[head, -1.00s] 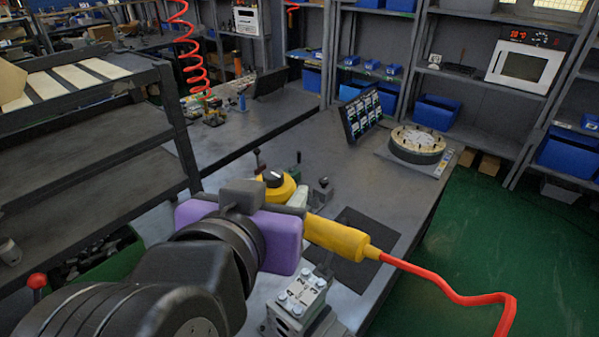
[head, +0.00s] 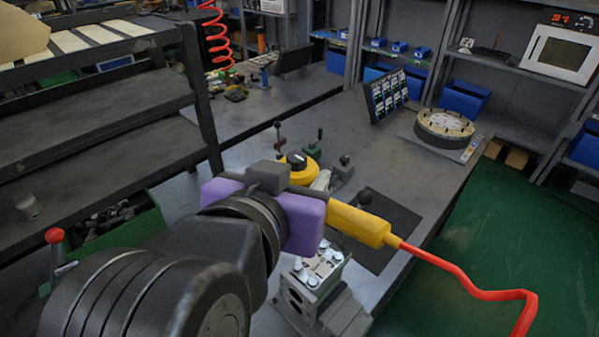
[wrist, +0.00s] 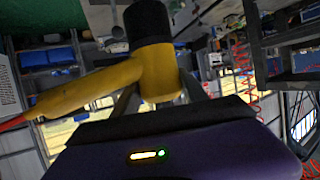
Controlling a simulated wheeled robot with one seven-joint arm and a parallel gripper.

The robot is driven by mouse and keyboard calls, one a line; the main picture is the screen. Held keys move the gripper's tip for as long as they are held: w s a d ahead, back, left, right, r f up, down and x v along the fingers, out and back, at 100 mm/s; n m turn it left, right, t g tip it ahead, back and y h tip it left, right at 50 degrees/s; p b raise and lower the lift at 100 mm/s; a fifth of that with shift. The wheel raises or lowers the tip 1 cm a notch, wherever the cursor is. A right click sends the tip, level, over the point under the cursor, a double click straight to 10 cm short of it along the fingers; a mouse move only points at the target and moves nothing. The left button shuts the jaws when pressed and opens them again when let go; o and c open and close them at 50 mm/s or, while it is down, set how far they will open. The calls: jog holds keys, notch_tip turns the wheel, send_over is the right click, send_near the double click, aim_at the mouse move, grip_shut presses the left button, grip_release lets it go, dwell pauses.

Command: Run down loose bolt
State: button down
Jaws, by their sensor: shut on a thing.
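My gripper (head: 308,193) has a purple body and is shut on a yellow power tool (head: 358,222) with a black round cap and a red hose. In the wrist view the tool (wrist: 155,72) stands between my fingers (wrist: 158,98), black end at the top, handle toward the left. In the head view a metal valve block (head: 318,272) with several bright bolt heads (head: 313,281) on top sits on the bench, below and just right of my gripper. The tool is apart from the block in the picture. I cannot tell which bolt is loose; the tool's working end is hidden.
The bench (head: 345,130) has a dark mat (head: 385,250) beside the block. Small lever fittings (head: 313,150) stand behind the tool. A round fixture (head: 444,125) and a display panel (head: 386,97) stand farther back. A rack (head: 95,120) is at left; green floor is free at right.

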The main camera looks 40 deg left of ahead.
jog(key=shift+r, duration=0.2)
jog(key=shift+f+b, duration=1.3)
jog(key=shift+f, duration=1.15)
jog(key=shift+p, duration=0.45)
jog(key=shift+f+b, duration=0.55)
jog(key=shift+f, duration=0.4)
jog(key=shift+r+p, duration=0.15)
jog(key=shift+p, duration=0.15)
dwell(0.4)
